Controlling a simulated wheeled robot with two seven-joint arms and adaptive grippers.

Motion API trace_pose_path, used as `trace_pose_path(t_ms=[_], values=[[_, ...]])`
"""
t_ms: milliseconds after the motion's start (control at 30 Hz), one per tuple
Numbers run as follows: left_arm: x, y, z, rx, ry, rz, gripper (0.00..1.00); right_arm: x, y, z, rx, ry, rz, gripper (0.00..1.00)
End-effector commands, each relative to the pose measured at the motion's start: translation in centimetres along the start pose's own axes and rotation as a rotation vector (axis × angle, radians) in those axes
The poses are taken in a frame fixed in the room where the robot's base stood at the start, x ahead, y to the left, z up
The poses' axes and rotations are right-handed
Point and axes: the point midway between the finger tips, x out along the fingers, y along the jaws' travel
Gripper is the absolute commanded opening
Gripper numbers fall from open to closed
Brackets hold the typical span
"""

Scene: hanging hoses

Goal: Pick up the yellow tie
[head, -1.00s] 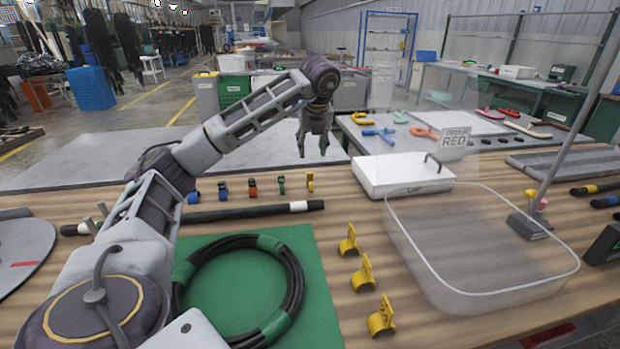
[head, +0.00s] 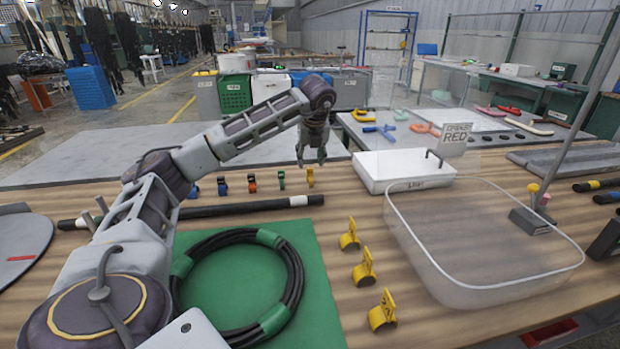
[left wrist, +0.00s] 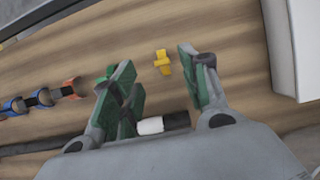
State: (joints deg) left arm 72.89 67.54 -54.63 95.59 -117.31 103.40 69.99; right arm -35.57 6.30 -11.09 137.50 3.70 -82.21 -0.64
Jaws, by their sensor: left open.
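The yellow tie (head: 310,177) stands at the right end of a row of small coloured ties on the wooden table. It also shows in the left wrist view (left wrist: 162,62), between and beyond the two fingers. My left gripper (head: 311,160) points down above and just behind the yellow tie in the head view, open and empty. In the left wrist view its green-padded fingers (left wrist: 160,90) are spread apart, not touching the tie. My right gripper is not in view.
Green (head: 281,179), orange (head: 252,183) and blue (head: 222,187) ties stand left of the yellow one. A black hose with a white band (head: 300,201) lies in front. A white box (head: 405,172), clear bin (head: 470,297) and several larger yellow clips (head: 365,268) are to the right.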

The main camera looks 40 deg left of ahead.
Motion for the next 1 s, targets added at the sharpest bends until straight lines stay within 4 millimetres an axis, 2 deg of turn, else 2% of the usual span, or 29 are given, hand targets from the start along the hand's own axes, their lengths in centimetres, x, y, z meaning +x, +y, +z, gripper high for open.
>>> trace_pose_path(t_ms=[133,433,667,800,1000], values=[[1.2,0.0,0.0,0.000,0.000,0.000,0.45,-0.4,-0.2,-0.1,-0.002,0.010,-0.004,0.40],[1.4,0.0,0.0,0.000,-0.001,0.000,0.45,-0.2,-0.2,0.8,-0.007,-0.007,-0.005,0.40],[1.8,0.0,-0.1,-0.001,-0.001,0.000,0.45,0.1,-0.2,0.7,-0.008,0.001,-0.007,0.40],[2.9,-0.1,-0.2,-0.001,-0.001,0.000,0.45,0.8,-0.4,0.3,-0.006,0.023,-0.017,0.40],[5.0,-0.2,-0.4,-0.001,0.000,0.001,0.45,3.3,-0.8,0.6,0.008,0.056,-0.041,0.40]])
